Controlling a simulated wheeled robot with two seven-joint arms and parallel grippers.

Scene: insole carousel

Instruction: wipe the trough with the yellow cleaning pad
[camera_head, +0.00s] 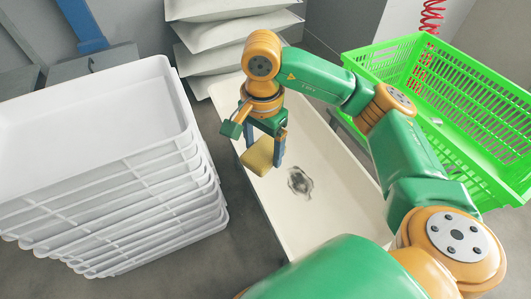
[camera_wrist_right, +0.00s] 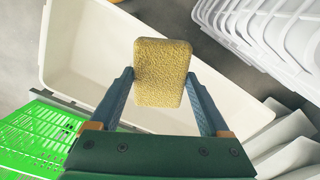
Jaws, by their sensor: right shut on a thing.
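The trough (camera_head: 330,190) is a long cream basin in the middle of the head view, with a dark smudge (camera_head: 300,182) on its floor. My right gripper (camera_head: 265,150) is over the trough and shut on the yellow cleaning pad (camera_head: 257,157). The pad is to the left of the smudge in the head view; I cannot tell whether it touches the trough floor. In the right wrist view the pad (camera_wrist_right: 162,72) sits between the two blue fingers, with the trough (camera_wrist_right: 85,55) behind it. No smudge shows there. My left gripper is not in view.
A tall stack of white trays (camera_head: 110,200) stands close on the left. A green crate (camera_head: 450,100) is at the right, beside the trough. Several pale sacks (camera_head: 225,35) are piled at the back, and a red coiled hose (camera_head: 432,14) hangs behind the crate.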

